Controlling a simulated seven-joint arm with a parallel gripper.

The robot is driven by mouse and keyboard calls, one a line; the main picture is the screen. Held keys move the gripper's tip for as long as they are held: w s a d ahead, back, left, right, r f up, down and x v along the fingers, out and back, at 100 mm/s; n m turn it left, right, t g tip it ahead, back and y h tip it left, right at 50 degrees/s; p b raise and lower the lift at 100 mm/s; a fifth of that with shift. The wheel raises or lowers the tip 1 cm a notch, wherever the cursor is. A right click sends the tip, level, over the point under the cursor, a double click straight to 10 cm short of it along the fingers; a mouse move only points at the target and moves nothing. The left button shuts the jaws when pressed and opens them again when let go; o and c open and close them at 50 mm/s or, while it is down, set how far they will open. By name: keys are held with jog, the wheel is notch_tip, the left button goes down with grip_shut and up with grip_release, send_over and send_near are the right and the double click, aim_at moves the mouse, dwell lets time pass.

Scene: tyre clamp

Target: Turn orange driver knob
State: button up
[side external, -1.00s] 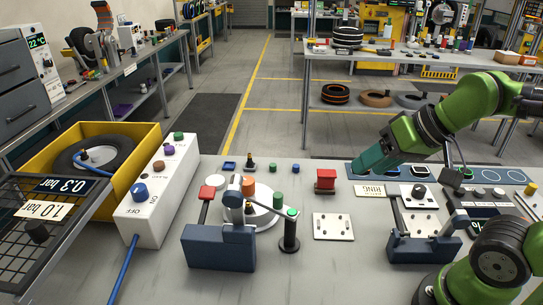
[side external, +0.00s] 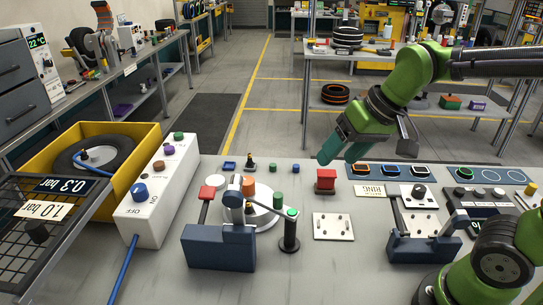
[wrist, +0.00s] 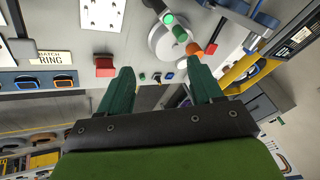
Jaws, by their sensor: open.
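The orange knob (side external: 248,187) sits on the clamp fixture with the round white disc (side external: 262,220), left of centre in the side external view. It also shows in the wrist view (wrist: 211,49), just beyond the right fingertip. A green-topped black post (side external: 290,232) stands beside the disc. My gripper (side external: 338,154) is open and empty, with teal fingers pointing down and left. It is above the back of the bench, right of the knob and apart from it. In the wrist view the two fingers (wrist: 160,75) are spread wide.
A red block (side external: 326,180) stands under and near my gripper. A red-topped lever (side external: 207,193) is left of the disc. Small blue and green parts lie behind it. A white plate with holes (side external: 333,227) lies in front. A white valve box (side external: 150,197) stands left.

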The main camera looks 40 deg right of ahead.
jog(key=w+a+r+g, duration=0.1)
jog(key=w+a+g, duration=0.25)
jog(key=w, duration=0.65)
notch_tip(320, 180, up, 2)
jog(key=r+m+g+h, duration=0.1)
jog(key=m+g+h, duration=0.1)
send_over(246, 180)
notch_tip(246, 180, down, 17)
jog(key=shift+r, duration=0.2)
jog(key=c, duration=1.1)
jog(key=shift+o, duration=0.2)
